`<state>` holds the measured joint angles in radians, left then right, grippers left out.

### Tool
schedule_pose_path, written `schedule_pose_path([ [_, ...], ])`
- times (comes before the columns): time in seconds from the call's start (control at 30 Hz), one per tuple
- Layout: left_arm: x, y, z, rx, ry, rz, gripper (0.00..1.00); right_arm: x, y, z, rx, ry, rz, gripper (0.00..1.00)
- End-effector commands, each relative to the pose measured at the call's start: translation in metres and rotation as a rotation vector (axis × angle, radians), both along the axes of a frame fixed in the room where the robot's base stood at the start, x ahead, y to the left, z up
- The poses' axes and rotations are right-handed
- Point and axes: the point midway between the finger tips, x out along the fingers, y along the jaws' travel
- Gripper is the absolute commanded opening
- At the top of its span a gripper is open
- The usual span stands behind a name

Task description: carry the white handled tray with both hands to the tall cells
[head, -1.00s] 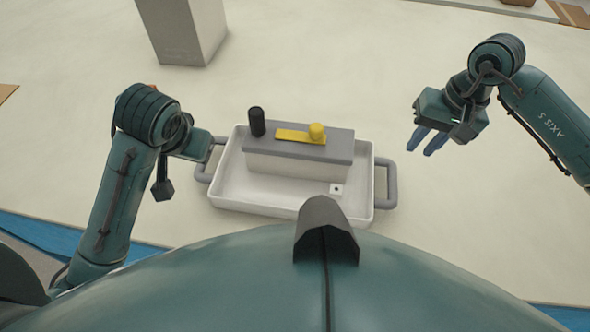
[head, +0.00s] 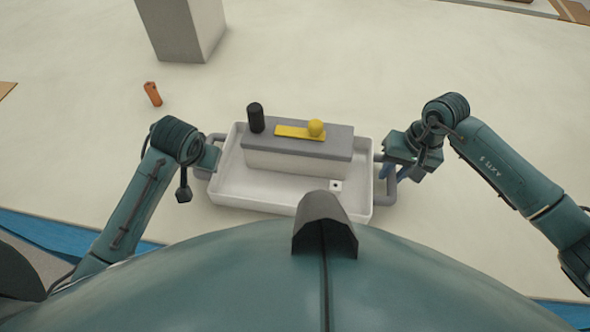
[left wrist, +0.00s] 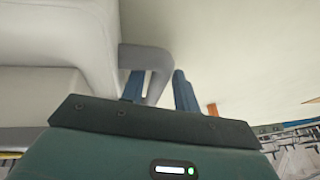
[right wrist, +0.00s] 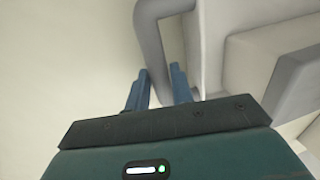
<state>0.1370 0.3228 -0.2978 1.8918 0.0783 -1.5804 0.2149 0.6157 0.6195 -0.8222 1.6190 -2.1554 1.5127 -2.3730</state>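The white tray (head: 225,190) with grey loop handles sits on the pale surface in front of me. Its left handle (left wrist: 155,70) passes between the two blue fingers of my left gripper (left wrist: 160,88), which are apart with a gap beside the handle. In the head view the left fingers are mostly hidden by the wrist. My right gripper (head: 388,174) is at the right handle (head: 391,190). The right wrist view shows that handle between its parted blue fingers (right wrist: 158,88). I cannot make out the tall cells for sure.
The surface right of the tray's far side is clear.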

Motion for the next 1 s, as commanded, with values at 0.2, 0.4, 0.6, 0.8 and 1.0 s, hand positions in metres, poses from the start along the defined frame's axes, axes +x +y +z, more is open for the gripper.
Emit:
schedule_pose_path([
  [0.2, 0.0044, 0.0016, -0.0101, 0.0, 0.0, 0.0, 0.31, 0.0002, 0.0024, -0.0109, 0.0, -0.001, 0.0, 0.23],
  [0.4, 0.0046, 0.0016, -0.0104, 0.0, -0.001, 0.0, 0.31, 0.0002, 0.0024, -0.0115, 0.0, -0.001, 0.0, 0.23],
  [0.6, 0.0046, 0.0015, -0.0102, 0.0, -0.001, 0.0, 0.19, 0.0002, 0.0022, -0.0113, 0.0, -0.001, 0.0, 0.12],
  [0.8, 0.0046, 0.0017, -0.0101, 0.0, -0.001, 0.001, 0.03, 0.0003, 0.0021, -0.0112, -0.001, -0.001, 0.0, 0.0],
  [1.0, 0.0046, 0.0018, -0.0099, 0.0, -0.001, 0.001, 0.0, 0.0003, 0.0019, -0.0111, -0.001, -0.001, -0.001, 0.0],
])
